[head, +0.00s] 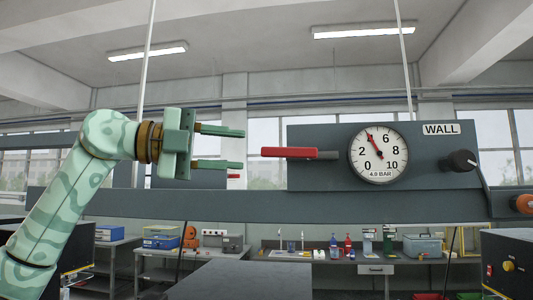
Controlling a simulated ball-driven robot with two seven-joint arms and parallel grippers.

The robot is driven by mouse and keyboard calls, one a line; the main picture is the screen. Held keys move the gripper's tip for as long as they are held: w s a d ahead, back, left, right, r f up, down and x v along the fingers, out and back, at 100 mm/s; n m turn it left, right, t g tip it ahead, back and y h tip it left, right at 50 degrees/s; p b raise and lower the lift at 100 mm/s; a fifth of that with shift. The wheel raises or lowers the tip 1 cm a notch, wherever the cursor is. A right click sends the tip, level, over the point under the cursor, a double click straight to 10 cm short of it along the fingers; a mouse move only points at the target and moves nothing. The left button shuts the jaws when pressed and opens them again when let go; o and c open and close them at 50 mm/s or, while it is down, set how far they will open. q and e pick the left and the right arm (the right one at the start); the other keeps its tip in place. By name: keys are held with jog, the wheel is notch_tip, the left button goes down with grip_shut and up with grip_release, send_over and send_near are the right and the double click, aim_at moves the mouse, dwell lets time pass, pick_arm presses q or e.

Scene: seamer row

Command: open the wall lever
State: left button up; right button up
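The wall lever has a red grip (288,153) and a short grey shaft, and lies level across the left part of a dark grey panel (310,178) labelled WALL. Its red end points left, past the panel's edge. My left gripper (241,149) is left of the lever in the head view, its two fingers one above the other and pointing right. It is open and empty. In the picture a small gap lies between the fingertips and the grip's end; the distance in depth is hard to tell. My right gripper is out of view.
A round gauge (379,153) reads about 4 on the panel, with a black knob (462,160) to its right. An orange round part (524,203) sits at the right edge. A long grey beam (250,205) runs below. Benches with bottles and boxes stand behind.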

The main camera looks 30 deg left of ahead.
pick_arm(q)
jog(key=v, duration=0.6)
jog(key=shift+s+a, duration=0.1)
dwell(0.4)
